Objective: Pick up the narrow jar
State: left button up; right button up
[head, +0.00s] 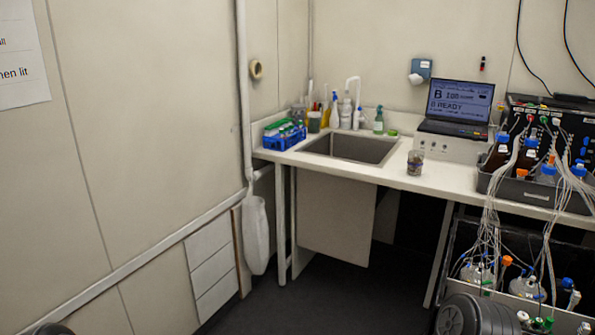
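A small glass jar (415,163) with dark contents stands upright on the white counter, right of the sink and in front of the laptop. It is the only separate jar I can make out clearly on the open counter, and it looks small from here. Neither of my grippers is in view. Only dark rounded parts, probably of my arms, show at the bottom edge, one at the left and one at the right.
The sink (352,148) is set in the counter (400,183). A blue rack (284,137) and several bottles stand behind and left of it. A laptop (457,107), a tray (535,196) of bottles and hanging tubes crowd the right. The floor (340,303) ahead is clear.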

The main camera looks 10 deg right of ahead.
aim_at(415, 157)
jog(key=i+j+z, duration=0.1)
jog(key=i+z, duration=0.4)
jog(key=i+j+z, duration=0.25)
jog(key=z, duration=0.25)
jog(key=i+j+z, duration=0.35)
jog(key=z, duration=0.15)
jog(key=i+j+z, duration=0.2)
jog(key=j+z, duration=0.3)
jog(key=i+j+z, duration=0.15)
jog(key=j+z, duration=0.85)
jog(key=j, duration=0.15)
